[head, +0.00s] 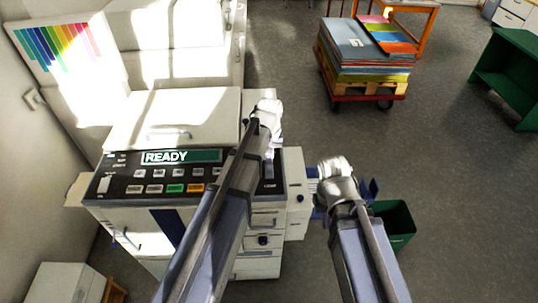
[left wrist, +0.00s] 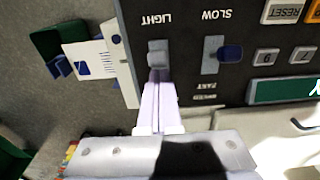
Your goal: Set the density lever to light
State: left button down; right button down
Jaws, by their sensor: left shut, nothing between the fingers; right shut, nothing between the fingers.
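The density lever (left wrist: 158,58) is in a slot on the dark control panel, just below the LIGHT label (left wrist: 155,18) in the left wrist view. The label reads upside down there. My left gripper (left wrist: 158,80) is shut and empty, its fingertips at the lever and covering the slot's lower part. Whether they touch it I cannot tell. In the head view my left gripper (head: 268,165) is over the right end of the panel (head: 125,180), and the lever is hidden. My right gripper (head: 333,167) is shut and empty, right of the machine.
The speed lever (left wrist: 230,53) has a blue knob beside the density slot. The READY display (head: 180,156) and several buttons fill the panel's left and middle. A green bin (head: 397,222) stands right of the machine. A loaded paper cart (head: 365,65) is farther back on open floor.

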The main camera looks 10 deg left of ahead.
pick_arm(q)
jog(key=shift+s+d+f, duration=0.1)
jog(key=shift+s+d, duration=0.05)
jog(key=shift+s, duration=0.35)
jog(key=shift+w, duration=0.1)
jog(key=shift+w+a, duration=0.2)
jog(key=shift+w, duration=0.45)
jog(key=shift+w+a+r, duration=0.1)
jog(key=shift+w+r, duration=0.1)
jog(key=shift+w, duration=0.2)
notch_tip(320, 180, up, 11)
jog(key=p, duration=1.2)
jog(key=s+d+f+m+b, duration=0.3)
jog(key=s+d+f+b, duration=0.2)
jog(key=s, duration=0.5)
jog(key=s+d+f+m+g+y+b, duration=0.1)
jog(key=s+d+f+m+b, duration=0.3)
jog(key=s+f+b, duration=0.6)
jog(key=shift+s+d+b, duration=0.3)
jog(key=shift+s+d, duration=0.15)
jog(key=shift+s, duration=0.2)
